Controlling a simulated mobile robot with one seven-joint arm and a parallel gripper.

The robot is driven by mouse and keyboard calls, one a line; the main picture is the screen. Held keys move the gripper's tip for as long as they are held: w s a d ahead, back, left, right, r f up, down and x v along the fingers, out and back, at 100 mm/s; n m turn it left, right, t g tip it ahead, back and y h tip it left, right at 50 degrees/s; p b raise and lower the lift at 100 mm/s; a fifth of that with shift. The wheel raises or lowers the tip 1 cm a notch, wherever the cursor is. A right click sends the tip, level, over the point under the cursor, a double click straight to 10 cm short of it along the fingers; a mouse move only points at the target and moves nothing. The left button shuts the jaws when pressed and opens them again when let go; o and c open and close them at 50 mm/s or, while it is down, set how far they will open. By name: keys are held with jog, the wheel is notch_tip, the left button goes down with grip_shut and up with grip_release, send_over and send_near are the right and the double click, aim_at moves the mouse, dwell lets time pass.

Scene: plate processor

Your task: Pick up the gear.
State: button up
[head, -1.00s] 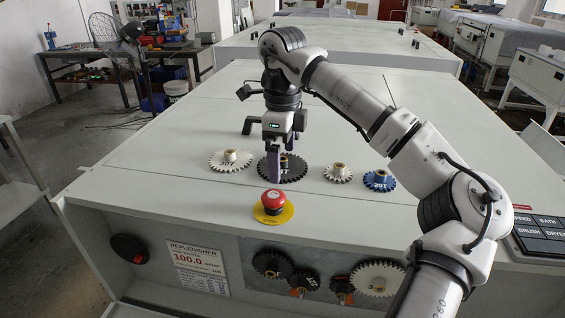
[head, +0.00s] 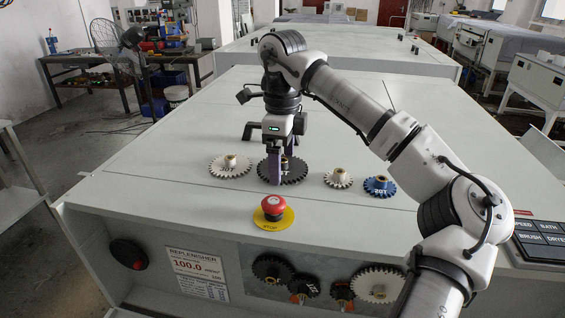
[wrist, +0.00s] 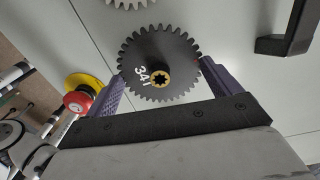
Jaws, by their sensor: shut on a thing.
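The black toothed gear (head: 296,176), marked 34T with a brass hub, is at the middle of the row of gears on the grey machine top. In the wrist view the gear (wrist: 178,62) lies between the two purple fingers, which touch its rim on opposite sides. My gripper (head: 281,172) points down and is shut on this gear; it also shows in the wrist view (wrist: 161,76). The gear looks level and at or very close to the top; I cannot tell whether there is a gap under it.
A white gear (head: 230,169) lies to the left; a small white gear (head: 338,180) and a blue gear (head: 380,187) lie to the right. A red stop button (head: 272,204) stands in front. A black handle (wrist: 290,35) is behind. The machine top beyond is clear.

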notch_tip(320, 180, up, 19)
jog(key=p, duration=0.5)
jog(key=shift+p, duration=0.3)
dwell(0.3)
